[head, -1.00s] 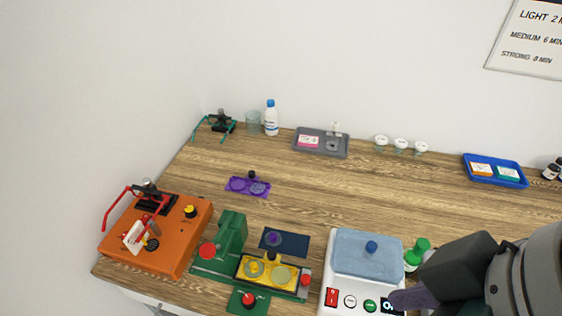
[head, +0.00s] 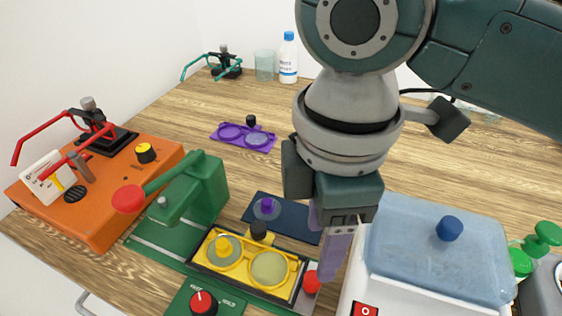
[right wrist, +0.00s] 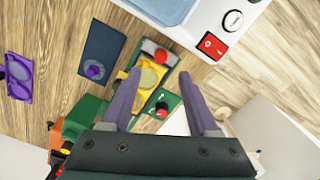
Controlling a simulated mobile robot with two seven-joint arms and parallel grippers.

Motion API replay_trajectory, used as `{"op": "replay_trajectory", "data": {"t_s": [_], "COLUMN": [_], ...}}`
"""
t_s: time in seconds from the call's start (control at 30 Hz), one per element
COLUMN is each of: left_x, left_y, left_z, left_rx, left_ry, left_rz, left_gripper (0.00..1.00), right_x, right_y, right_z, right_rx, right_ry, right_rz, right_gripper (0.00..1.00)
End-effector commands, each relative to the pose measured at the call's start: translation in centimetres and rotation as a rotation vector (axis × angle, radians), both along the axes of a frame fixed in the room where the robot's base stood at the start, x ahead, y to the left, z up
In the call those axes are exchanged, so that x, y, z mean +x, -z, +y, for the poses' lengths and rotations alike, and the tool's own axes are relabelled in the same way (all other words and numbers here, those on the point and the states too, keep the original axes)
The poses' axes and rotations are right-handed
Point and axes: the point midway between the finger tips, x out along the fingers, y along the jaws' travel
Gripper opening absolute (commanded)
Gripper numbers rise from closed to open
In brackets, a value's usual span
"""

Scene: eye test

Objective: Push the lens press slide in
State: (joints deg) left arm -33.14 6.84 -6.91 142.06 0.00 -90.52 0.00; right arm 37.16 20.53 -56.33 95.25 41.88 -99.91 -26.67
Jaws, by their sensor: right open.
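The green lens press (head: 195,192) has a lever with a red ball end. Its slide (head: 297,296) is a dark-framed tray sticking out to the right of the press body. A yellow lens holder (head: 245,262) with two round lenses lies in it. A red knob (head: 311,282) sits on the slide's right end. My right gripper (head: 323,256) is open and empty, pointing down beside this knob. I cannot tell whether a finger touches it. In the right wrist view the knob (right wrist: 160,55) shows just beyond the gap between my fingertips (right wrist: 159,78). My left gripper is not in view.
A white machine with a blue lid (head: 440,245) stands close right of my gripper. A dark blue mat (head: 290,222) with a purple-knobbed lens lies behind the slide. An orange unit (head: 95,210) is at left; purple glasses holder (head: 243,136) behind.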

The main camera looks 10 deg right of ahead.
Motion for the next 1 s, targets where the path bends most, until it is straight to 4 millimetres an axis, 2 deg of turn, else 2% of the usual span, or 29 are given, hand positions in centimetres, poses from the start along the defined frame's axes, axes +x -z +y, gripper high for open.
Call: {"op": "replay_trajectory", "data": {"t_s": [0.3,0.43,0.6,0.83,1.0], "left_x": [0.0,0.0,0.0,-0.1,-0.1], "left_y": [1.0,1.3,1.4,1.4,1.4], "left_z": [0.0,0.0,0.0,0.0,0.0], "left_rx": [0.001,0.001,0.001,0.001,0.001], "left_ry": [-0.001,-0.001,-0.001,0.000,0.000], "left_rz": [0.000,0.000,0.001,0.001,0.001], "left_gripper": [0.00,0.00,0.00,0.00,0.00], "right_x": [-0.1,-0.1,-0.1,-0.1,-0.1], "right_y": [6.1,7.7,8.6,8.6,8.6], "right_z": [0.0,0.0,0.0,0.0,0.0], "right_rx": [-0.002,0.000,0.001,0.001,0.001], "right_ry": [0.001,0.001,0.000,0.000,0.000], "right_rz": [0.002,0.000,-0.001,-0.002,-0.002], "right_gripper": [0.60,0.60,0.60,0.60,0.41]}}
